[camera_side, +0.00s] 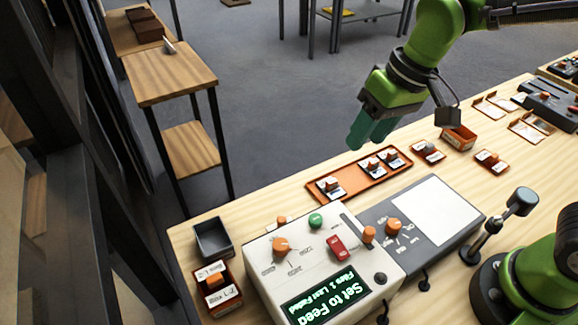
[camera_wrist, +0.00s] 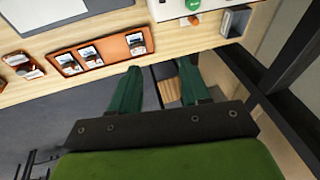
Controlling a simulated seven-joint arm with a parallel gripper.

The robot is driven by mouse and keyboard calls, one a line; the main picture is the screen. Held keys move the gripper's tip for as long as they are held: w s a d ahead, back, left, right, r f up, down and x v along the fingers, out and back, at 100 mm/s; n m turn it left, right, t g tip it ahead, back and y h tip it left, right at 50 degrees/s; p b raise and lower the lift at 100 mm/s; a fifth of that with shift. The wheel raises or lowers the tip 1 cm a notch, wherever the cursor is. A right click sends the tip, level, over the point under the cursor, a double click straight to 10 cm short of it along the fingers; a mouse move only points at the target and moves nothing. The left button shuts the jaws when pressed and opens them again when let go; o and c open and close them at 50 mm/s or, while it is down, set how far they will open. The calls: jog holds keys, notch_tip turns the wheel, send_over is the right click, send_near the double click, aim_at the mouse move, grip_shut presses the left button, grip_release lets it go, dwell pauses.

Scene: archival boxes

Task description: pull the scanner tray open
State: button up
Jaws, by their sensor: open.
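The scanner (camera_side: 320,255) stands on the wooden table. It is a white control box with orange knobs, a green button, a red switch and a green-lit display reading "Set to Feed". A grey flat section with a white plate (camera_side: 435,210) adjoins its right side; I cannot tell which part is the tray. In the wrist view, part of the white box (camera_wrist: 170,10) shows at the top edge. My gripper (camera_side: 370,132) hangs beyond the table's far edge, behind the scanner, apart from it. Its green fingers (camera_wrist: 160,85) are spread and empty.
An orange tray (camera_side: 348,192) with several labelled pieces lies between scanner and far edge. A dark open box (camera_side: 212,238) and an orange holder (camera_side: 219,288) stand left. A lamp-like post (camera_side: 505,215) stands right. Small orange-and-white items lie toward the right. A wooden side table (camera_side: 170,75) stands beyond.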

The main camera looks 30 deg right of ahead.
jog(key=n+g+h, duration=0.2)
send_over(281, 219)
jog(key=s+d, duration=0.1)
notch_tip(281, 219, down, 4)
jog(key=shift+a, duration=0.5)
jog(key=f, duration=1)
jog(key=w+f, duration=0.1)
jog(key=f, duration=0.4)
jog(key=shift+f, duration=0.2)
grip_shut()
